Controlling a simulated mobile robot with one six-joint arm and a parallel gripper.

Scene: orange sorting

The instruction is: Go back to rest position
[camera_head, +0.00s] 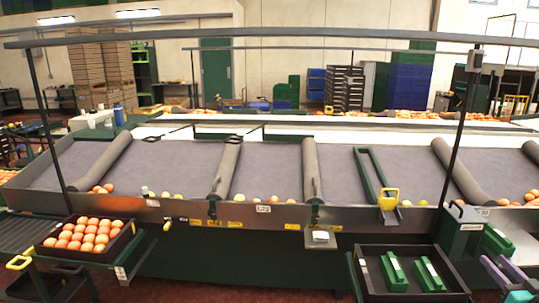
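My gripper and arm do not clearly show in the head view. The long grey sorting table (270,209) crosses the middle, split into lanes by rolled grey dividers (228,168). Small groups of oranges and yellow-green fruit lie along its near edge, with orange fruit (531,197) at the far right. A dark crate (108,252) full of oranges (88,234) stands on a stand at the lower left. A black tray (375,253) with two green items (394,272) stands at the lower right.
A dark post (458,130) rises from the table's right part, another (48,120) at its left. A yellow-handled green frame (388,199) sits on the table. Purple and green parts (505,275) fill the lower right corner. Red-brown floor (240,294) shows between the stands.

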